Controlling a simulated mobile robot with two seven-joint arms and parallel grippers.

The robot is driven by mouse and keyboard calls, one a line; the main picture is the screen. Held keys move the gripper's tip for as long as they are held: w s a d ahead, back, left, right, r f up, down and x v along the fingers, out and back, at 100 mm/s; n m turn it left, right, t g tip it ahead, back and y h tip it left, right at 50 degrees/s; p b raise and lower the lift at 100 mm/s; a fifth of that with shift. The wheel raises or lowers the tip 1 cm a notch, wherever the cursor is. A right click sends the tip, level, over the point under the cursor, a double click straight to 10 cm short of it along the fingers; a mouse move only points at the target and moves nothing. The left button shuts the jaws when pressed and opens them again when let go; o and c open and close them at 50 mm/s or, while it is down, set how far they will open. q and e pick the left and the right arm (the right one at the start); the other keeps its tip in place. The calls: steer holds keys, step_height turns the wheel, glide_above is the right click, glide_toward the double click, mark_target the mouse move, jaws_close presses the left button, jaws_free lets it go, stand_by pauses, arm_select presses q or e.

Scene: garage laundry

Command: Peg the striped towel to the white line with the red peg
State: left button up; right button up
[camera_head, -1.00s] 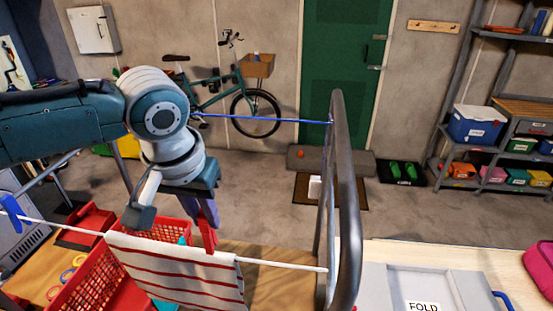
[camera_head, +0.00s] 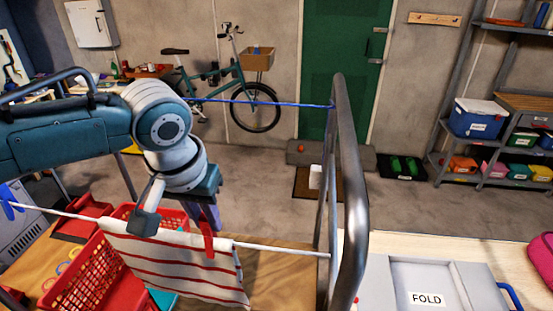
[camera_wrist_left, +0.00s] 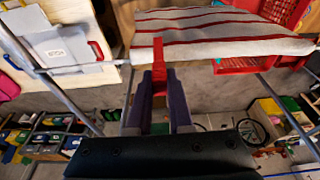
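The white line (camera_head: 285,249) runs across the front to the grey metal frame. The striped towel (camera_head: 165,265), cream with red stripes, hangs over it. The red peg (camera_head: 208,246) is upright at the towel's top edge, right of its middle, and overlaps line and cloth. I cannot tell if its jaws grip them. My left gripper (camera_head: 206,222) is above it, its purple fingers shut on the peg's upper end. The left wrist view shows the red peg (camera_wrist_left: 158,66) between the fingertips, its far end against the towel (camera_wrist_left: 215,35). My right gripper is not in view.
A blue peg (camera_head: 11,200) sits on the line at far left. A red basket (camera_head: 90,275) stands behind and left of the towel. The metal frame (camera_head: 352,200) rises at right, beside a grey folding board (camera_head: 425,275). A blue line (camera_head: 260,102) runs behind.

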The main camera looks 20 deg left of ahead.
arm_select(q)
steer(key=o, duration=0.5)
steer(key=shift+s, duration=0.1)
steer(key=a+b+v, duration=0.1)
steer(key=b+v, duration=0.1)
steer(key=v, duration=0.8)
steer(key=s+d+f+m+h+p, duration=0.2)
steer(key=s+d+m+p, duration=0.15)
steer(key=s+d, duration=0.5)
steer(key=s+a+r+m+y+p, duration=0.1)
steer(key=s+a, duration=0.1)
steer(key=s, duration=0.8)
steer(key=shift+t, duration=0.4)
steer(key=shift+d, duration=0.1)
